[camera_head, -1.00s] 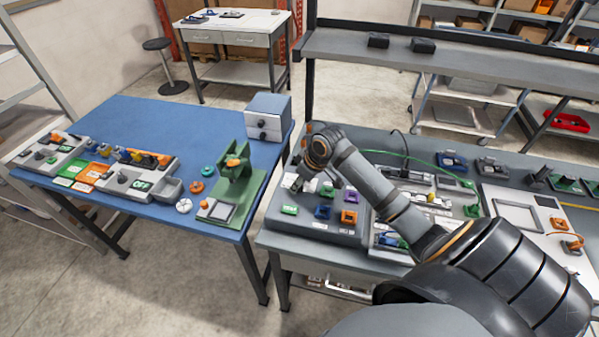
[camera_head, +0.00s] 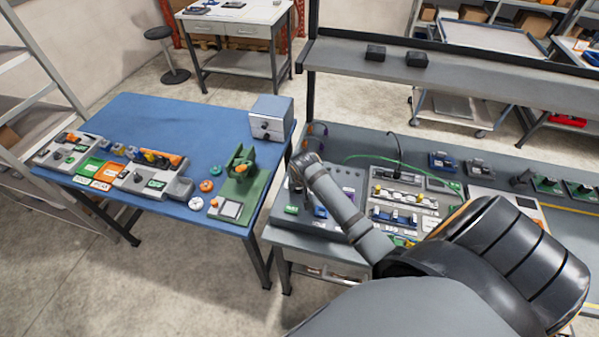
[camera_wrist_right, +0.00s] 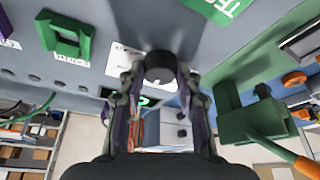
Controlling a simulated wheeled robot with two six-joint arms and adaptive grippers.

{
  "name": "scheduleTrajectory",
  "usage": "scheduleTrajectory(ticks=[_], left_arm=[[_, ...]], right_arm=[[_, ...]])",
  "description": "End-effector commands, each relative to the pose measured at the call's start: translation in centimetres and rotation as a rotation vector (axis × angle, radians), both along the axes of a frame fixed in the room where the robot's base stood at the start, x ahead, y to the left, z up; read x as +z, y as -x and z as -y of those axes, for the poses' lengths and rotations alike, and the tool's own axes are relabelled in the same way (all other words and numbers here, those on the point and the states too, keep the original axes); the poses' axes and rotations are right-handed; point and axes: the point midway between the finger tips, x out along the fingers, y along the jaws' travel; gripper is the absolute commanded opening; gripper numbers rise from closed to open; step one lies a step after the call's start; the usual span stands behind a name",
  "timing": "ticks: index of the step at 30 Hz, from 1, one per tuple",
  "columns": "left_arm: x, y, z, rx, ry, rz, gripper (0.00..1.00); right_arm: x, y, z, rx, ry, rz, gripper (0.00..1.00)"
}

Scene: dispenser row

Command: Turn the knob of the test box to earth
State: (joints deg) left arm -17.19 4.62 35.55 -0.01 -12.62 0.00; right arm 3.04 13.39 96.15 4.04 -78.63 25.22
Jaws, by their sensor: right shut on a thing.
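The test box is the grey sloped box (camera_head: 316,228) at the left end of the grey bench. In the right wrist view its grey panel (camera_wrist_right: 90,25) fills the top, with a dark round knob (camera_wrist_right: 160,66) on a white label. My right gripper (camera_wrist_right: 160,80) has its fingers on both sides of the knob, shut on it. The label is partly covered, so I cannot read the knob's setting. In the head view my right gripper (camera_head: 298,180) is over the box's left part and the knob is hidden. My left gripper is not in view.
Green (camera_head: 291,210) and other coloured blocks sit on the box, partly behind my arm. A panel with blue switches (camera_head: 395,217) stands right of it. The blue table (camera_head: 150,115), left across a narrow gap, holds a green fixture (camera_head: 240,188) and a grey drawer unit (camera_head: 272,115).

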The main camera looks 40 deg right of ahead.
Motion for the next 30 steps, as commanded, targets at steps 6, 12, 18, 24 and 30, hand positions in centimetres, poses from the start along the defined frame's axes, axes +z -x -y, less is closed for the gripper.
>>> scheduleTrajectory(ticks=[6, 12, 18, 24, 30], left_arm=[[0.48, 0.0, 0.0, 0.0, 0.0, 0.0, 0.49], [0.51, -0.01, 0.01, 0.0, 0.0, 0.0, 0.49], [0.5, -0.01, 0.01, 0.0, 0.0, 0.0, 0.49], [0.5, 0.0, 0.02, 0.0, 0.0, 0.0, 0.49], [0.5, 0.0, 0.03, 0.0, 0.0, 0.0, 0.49]], right_arm=[[0.17, -0.15, -0.02, -0.049, 0.001, 0.004, 0.02], [0.14, -0.17, 0.0, -0.06, 0.001, 0.005, 0.02], [0.14, -0.18, 0.0, -0.06, 0.001, 0.005, 0.02], [0.13, -0.16, 0.01, -0.06, 0.001, 0.004, 0.5], [0.06, -0.1, 0.0, -0.061, 0.001, 0.002, 0.57]])
